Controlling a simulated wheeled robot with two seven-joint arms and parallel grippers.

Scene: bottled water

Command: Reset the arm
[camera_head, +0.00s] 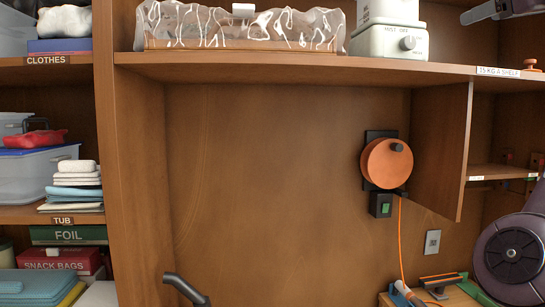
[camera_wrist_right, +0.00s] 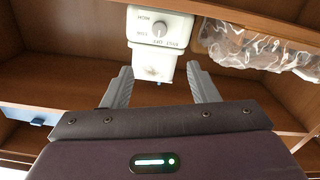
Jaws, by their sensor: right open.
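My right gripper (camera_head: 478,14) shows at the top right corner of the head view, in front of the upper shelf, with part of my purple arm lower at the right edge. In the right wrist view its two grey fingers (camera_wrist_right: 159,67) are spread apart with nothing held between them. The white appliance with a dial (camera_head: 390,41) stands on the upper shelf. It also shows upside down beyond the fingers in the wrist view (camera_wrist_right: 150,22). A clear plastic-wrapped pack (camera_head: 240,27) lies left of it on the shelf. My left gripper is not in view.
The upper shelf (camera_head: 290,66) has a vertical divider (camera_head: 440,150) below it. An orange reel (camera_head: 385,163) with a hanging cord is on the back panel. Left shelves hold tubs (camera_head: 40,175) and boxes (camera_head: 68,235). The middle recess is mostly empty.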

